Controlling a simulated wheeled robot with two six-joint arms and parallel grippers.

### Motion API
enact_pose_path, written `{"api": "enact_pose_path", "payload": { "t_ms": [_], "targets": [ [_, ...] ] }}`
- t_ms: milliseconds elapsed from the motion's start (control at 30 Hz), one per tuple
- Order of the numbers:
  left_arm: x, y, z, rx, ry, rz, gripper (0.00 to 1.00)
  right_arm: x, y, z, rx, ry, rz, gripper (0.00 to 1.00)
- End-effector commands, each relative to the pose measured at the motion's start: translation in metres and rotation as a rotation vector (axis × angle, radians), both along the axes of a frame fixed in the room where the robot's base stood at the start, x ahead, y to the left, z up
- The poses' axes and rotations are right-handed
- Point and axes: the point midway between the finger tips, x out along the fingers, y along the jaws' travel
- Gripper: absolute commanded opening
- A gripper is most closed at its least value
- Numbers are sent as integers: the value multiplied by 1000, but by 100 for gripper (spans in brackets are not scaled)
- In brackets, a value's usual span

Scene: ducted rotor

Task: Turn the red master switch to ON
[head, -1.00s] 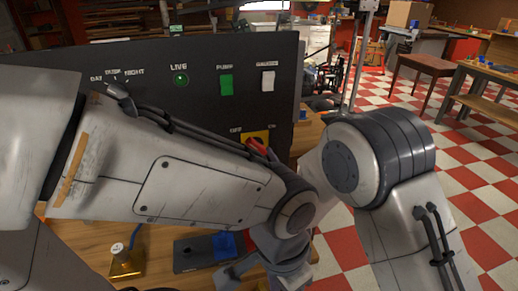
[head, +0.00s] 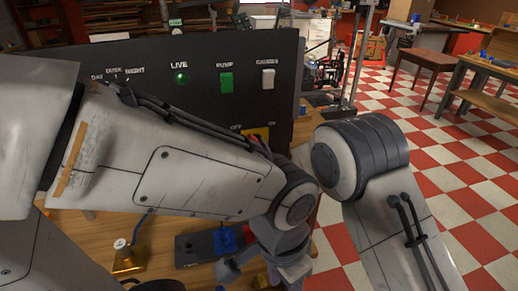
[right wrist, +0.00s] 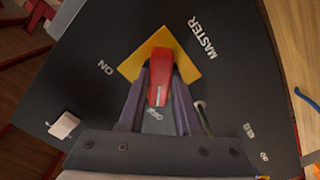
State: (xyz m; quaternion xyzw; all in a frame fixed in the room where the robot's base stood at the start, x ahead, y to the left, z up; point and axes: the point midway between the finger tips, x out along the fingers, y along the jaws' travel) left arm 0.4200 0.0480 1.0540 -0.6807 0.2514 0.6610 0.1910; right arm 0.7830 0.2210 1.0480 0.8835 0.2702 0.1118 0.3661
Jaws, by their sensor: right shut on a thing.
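The red master switch (right wrist: 160,77) sits on a yellow square plate (right wrist: 186,57) on the dark panel. In the right wrist view its handle lies between the two fingers of my right gripper (right wrist: 160,92), which is shut on it. The handle's end points at the OFF label (right wrist: 152,115); the ON label (right wrist: 105,67) is off to the left. In the head view the yellow plate (head: 262,133) is mostly covered by my left arm, and my right gripper is hidden. My left gripper (head: 228,270) hangs low over the bench; its jaws are unclear.
The panel (head: 140,50) also carries a green live lamp (head: 181,77), a green pump switch (head: 226,81) and a white gauges switch (head: 268,78). A brass block (head: 128,258) and a dark box with a blue part (head: 224,240) are on the wooden bench (head: 75,232).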

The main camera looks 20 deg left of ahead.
Motion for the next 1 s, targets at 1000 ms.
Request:
{"api": "enact_pose_path", "payload": {
  "t_ms": [1000],
  "targets": [
    [0, 0, -97, 0, 0, 0, 50, -2, 2, -5, 557, 372, 3, 0]
  ]
}}
